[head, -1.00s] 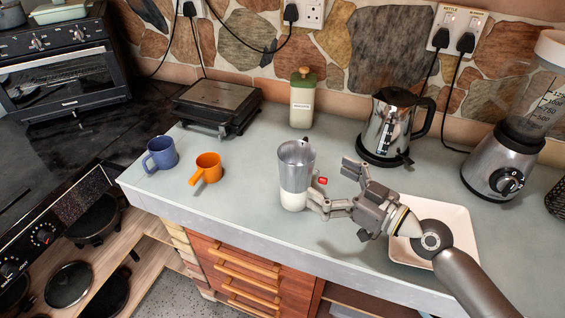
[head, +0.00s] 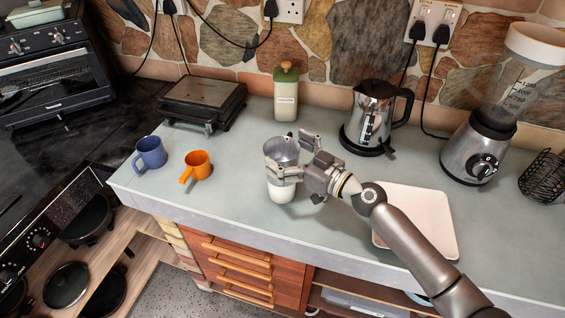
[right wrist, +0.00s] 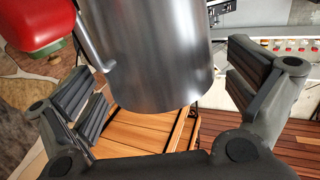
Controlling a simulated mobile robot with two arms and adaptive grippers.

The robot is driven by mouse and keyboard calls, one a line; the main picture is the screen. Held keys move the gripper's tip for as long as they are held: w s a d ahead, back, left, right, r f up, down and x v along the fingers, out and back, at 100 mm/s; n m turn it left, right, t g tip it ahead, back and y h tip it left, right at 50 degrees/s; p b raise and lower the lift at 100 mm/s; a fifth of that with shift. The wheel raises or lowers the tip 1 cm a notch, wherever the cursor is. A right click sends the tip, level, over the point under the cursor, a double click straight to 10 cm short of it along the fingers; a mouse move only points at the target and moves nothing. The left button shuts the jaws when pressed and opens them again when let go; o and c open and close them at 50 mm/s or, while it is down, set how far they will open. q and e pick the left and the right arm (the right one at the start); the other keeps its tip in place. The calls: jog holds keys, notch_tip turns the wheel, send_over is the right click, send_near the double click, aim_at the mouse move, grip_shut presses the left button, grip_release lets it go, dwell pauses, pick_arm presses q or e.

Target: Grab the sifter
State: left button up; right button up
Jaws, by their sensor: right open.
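The sifter (head: 281,148) is a metal cup with a white lower part, standing upright on the counter. In the right wrist view the metal body of the sifter (right wrist: 155,50) fills the upper middle, with its red crank knob at the upper left. My right gripper (head: 287,155) is open, with one finger on the near side of the sifter and the other on the far side. In the right wrist view the fingers of my right gripper (right wrist: 168,85) stand apart on either side of the metal body, with gaps visible. My left gripper is not in view.
An orange mug (head: 199,164) and a blue mug (head: 151,153) stand to the left. A green-topped bottle (head: 286,97) and a kettle (head: 371,120) stand behind. A white tray (head: 432,215) lies under my right arm. A blender (head: 480,150) is at right.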

jog(key=shift+x, duration=0.9)
jog(key=shift+d, duration=0.1)
jog(key=c, duration=1.4)
jog(key=shift+c, duration=0.4)
jog(key=shift+r, duration=0.25)
